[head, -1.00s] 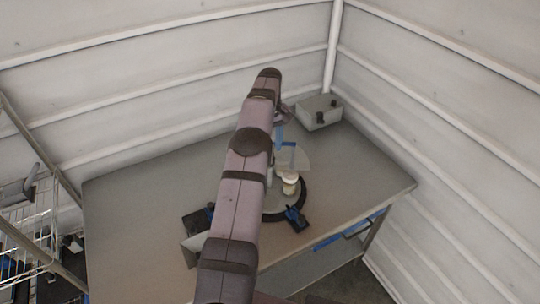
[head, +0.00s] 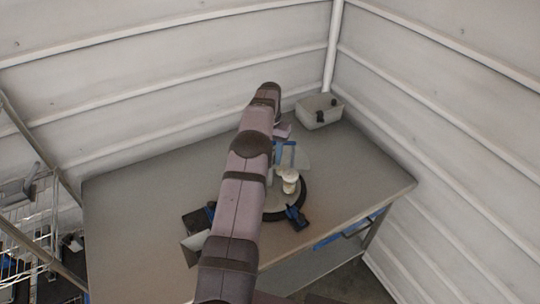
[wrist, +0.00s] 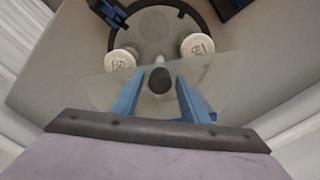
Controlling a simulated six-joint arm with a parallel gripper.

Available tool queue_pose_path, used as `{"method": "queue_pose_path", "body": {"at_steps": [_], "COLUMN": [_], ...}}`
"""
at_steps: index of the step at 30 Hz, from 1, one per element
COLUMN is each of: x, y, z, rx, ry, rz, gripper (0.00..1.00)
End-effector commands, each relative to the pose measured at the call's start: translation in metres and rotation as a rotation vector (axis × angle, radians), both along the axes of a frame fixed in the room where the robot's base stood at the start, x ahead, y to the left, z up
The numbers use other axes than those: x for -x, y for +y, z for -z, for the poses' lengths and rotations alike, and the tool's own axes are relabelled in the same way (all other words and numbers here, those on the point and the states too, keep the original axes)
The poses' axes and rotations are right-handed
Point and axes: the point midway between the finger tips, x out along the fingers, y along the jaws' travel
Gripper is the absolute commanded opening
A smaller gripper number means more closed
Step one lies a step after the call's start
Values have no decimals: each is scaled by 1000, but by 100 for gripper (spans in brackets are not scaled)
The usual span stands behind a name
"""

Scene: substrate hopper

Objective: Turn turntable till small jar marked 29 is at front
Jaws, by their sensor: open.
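The round turntable (head: 301,205) has a grey disc inside a dark ring; it also shows in the wrist view (wrist: 204,20). Two small white-lidded jars stand on it in the wrist view. The left jar (wrist: 121,62) has a handwritten mark I cannot read surely; the right jar (wrist: 198,47) seems marked 18. One white jar (head: 290,178) shows in the head view. I cannot make out a 29. My gripper (wrist: 160,78) is open, with its blue fingers either side of a dark upright knob (wrist: 159,81). Contact is unclear. In the head view my gripper (head: 284,152) is partly hidden by my arm.
A translucent fan-shaped sheet (wrist: 225,82) lies around the knob. Blue-and-black clamps (head: 295,217) sit at the turntable's edge. A grey box (head: 319,111) stands at the table's back corner. The table's right side (head: 365,180) is clear.

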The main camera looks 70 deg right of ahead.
Motion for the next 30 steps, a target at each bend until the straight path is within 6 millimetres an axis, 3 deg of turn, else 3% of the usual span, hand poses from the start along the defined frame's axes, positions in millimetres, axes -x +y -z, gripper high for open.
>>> {"method": "queue_pose_path", "body": {"at_steps": [12,25,26,29,30], "x": [0,0,0,0,0], "y": [0,0,0,0,0], "z": [0,0,0,0,0], "rx": [0,0,0,0,0], "ry": [0,0,0,0,0], "rz": [358,409,409,408,408], "gripper": [41,41,38,14,13]}}
